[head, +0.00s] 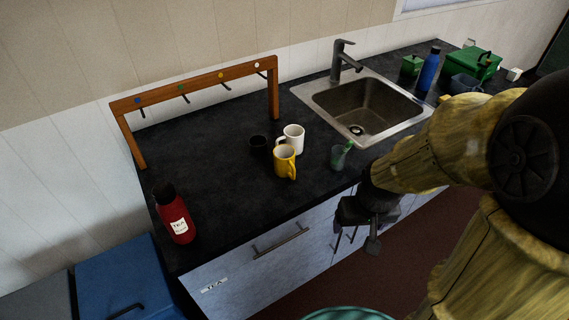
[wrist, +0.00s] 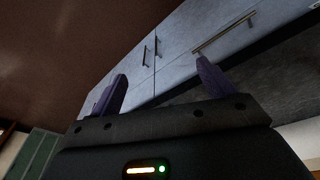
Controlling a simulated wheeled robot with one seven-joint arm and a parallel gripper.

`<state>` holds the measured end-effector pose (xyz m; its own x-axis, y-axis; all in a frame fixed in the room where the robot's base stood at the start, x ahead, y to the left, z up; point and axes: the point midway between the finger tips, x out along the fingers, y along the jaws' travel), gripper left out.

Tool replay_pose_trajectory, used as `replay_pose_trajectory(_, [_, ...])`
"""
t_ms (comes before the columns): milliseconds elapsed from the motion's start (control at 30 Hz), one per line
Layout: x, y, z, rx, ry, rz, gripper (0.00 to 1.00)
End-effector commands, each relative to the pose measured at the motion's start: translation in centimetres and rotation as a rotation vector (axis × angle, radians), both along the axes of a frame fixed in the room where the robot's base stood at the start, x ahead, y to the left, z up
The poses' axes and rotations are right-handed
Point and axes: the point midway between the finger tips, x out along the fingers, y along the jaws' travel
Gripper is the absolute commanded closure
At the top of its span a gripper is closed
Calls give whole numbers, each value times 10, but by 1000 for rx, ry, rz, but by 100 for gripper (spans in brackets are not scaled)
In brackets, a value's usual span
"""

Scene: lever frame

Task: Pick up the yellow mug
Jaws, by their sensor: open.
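The yellow mug (head: 284,162) stands upright on the dark countertop, with its handle toward the front right. The yellow mug does not show in the wrist view.
A green tumbler (head: 339,157) stands near the counter edge, between the yellow mug and my arm. The sink (head: 365,105) lies behind. A wooden hook rack (head: 200,82) spans the back left. Free counter lies left of the mugs.

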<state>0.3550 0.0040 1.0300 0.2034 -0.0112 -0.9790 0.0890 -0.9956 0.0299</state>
Motion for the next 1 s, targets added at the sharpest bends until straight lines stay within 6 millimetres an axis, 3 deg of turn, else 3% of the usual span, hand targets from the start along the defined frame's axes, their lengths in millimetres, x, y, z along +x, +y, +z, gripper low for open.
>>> replay_pose_trajectory(100, [19,11,4,-63,56,172,0])
replay_pose_trajectory(567, [117,85,-9,-597,337,1121,0])
replay_pose_trajectory(800, [164,149,-14,-990,459,1555,0])
replay_pose_trajectory(1000, [186,206,-16,-1297,527,1794,0])
